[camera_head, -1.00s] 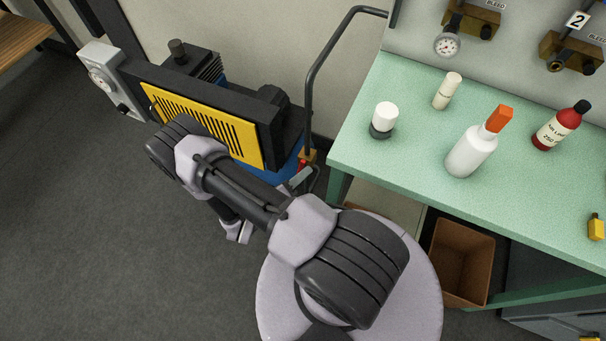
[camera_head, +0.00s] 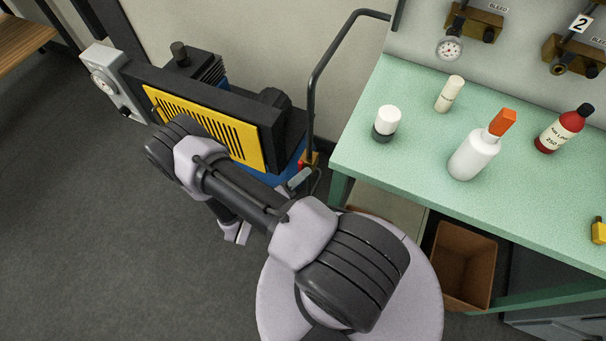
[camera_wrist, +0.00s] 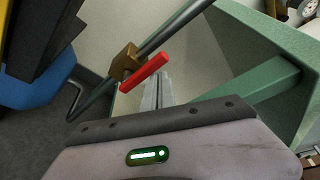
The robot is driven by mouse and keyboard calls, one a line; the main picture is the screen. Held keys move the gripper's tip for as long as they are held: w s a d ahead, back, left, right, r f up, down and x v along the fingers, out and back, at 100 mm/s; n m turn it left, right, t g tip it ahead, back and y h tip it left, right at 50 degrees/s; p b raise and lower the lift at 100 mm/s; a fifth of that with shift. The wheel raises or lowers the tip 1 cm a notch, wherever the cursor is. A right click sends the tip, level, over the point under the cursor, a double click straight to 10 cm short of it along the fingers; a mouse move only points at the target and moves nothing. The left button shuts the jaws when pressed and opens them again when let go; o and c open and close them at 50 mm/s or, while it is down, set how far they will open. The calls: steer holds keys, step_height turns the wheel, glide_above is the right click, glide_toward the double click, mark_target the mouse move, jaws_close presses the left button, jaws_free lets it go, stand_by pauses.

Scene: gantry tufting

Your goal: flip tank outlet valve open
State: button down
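The tank outlet valve has a brass body (camera_wrist: 124,62) on a dark pipe and a red lever (camera_wrist: 144,73), seen in the wrist view. The lever slants up to the right across the pipe. In the head view the small brass body (camera_head: 311,159) shows beside the blue tank (camera_head: 284,169), with only a bit of red visible. My gripper (camera_wrist: 157,82) has its two fingers together, with no object seen between them. Its tips are close by the lever's right half; I cannot tell whether they touch. My arm hides much of the tank in the head view.
A yellow grille (camera_head: 205,128) and dark machine stand above the tank. A bent dark pipe (camera_head: 313,95) rises near the valve. The green bench (camera_head: 400,165) with bottles is close on the right, and its leg frame (camera_wrist: 262,95) is near my gripper. Grey floor is open at left.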

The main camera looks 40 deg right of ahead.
steer(key=shift+w+a+r, duration=0.1)
steer(key=shift+w+a, duration=0.05)
steer(key=shift+w, duration=0.25)
steer(key=a+r+p, duration=0.1)
steer(key=a, duration=0.7)
steer(key=s+a+r+p, duration=0.1)
steer(key=a+p, duration=0.1)
steer(key=a, duration=0.7)
steer(key=shift+s+r, duration=0.25)
steer(key=shift+s, duration=0.05)
